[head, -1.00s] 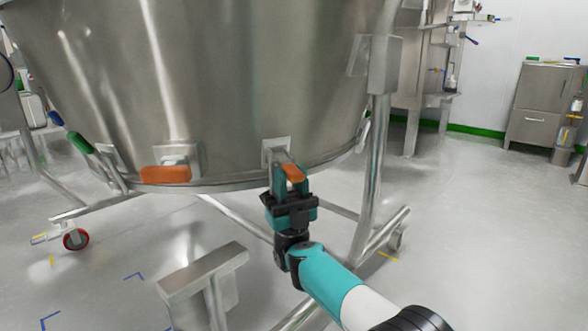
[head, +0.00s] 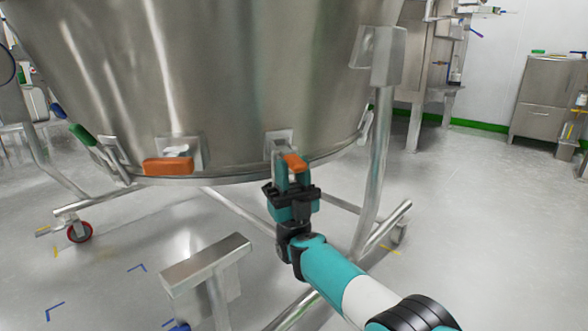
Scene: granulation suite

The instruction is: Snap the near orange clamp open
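A large steel bowl (head: 230,80) fills the upper left, with clamps along its lower rim. One orange clamp handle (head: 294,162) is at the rim right of centre, below a steel bracket (head: 279,139). My gripper (head: 292,174) is right at this clamp, pointing up, its fingers apart with the orange handle at their tips. Part of the handle is hidden, and I cannot tell whether the fingers grip it. A second orange clamp (head: 168,166) lies flat along the rim to the left, clear of my gripper.
A green clamp (head: 82,135) and a blue one (head: 58,110) sit further left on the rim. A steel post (head: 374,180) and frame tubes stand right of my gripper. A steel T-shaped stand (head: 206,262) is below left. Floor on the right is open.

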